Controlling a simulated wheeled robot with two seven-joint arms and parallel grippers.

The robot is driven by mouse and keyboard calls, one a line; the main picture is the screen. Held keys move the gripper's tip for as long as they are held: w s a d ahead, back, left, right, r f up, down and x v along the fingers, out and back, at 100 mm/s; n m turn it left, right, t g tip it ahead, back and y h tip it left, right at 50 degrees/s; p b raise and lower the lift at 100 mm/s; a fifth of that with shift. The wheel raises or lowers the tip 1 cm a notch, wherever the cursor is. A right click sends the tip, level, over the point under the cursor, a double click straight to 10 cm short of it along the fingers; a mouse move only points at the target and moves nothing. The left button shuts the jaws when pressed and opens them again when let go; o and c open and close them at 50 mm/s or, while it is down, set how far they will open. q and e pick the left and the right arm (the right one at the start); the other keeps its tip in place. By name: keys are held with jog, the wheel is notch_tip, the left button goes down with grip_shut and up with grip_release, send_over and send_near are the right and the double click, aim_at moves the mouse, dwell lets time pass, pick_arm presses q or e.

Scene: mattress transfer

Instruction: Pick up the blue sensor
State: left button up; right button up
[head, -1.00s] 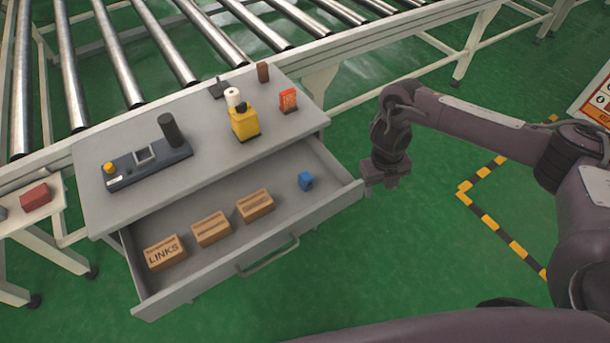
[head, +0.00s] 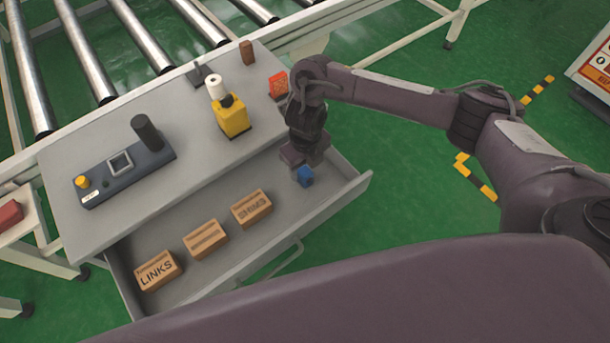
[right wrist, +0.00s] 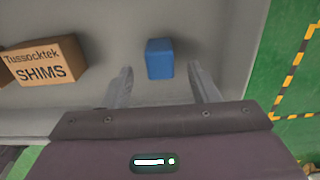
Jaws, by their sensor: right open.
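The blue sensor (head: 305,176) is a small blue block in the right end of the open drawer (head: 335,192). In the right wrist view the blue sensor (right wrist: 160,58) lies on the drawer floor, ahead of and between the two finger tips. My right gripper (head: 306,162) is above the drawer, close to the sensor in the head view. Its open fingers (right wrist: 162,80) show on either side with nothing between them. How high they are above the drawer floor is hard to tell. My left gripper is not in view.
Several cardboard boxes lie in the drawer; the SHIMS box (head: 251,208) is nearest the sensor. On the worktop above stand a yellow device (head: 233,118), an orange packet (head: 278,86) and a dark control panel (head: 122,172). The drawer's side wall is close right of the sensor.

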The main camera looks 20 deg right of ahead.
aim_at(305, 172)
notch_tip(305, 172, down, 3)
jog(key=shift+r, duration=0.1)
jog(key=shift+f, duration=0.45)
jog(key=c, duration=1.1)
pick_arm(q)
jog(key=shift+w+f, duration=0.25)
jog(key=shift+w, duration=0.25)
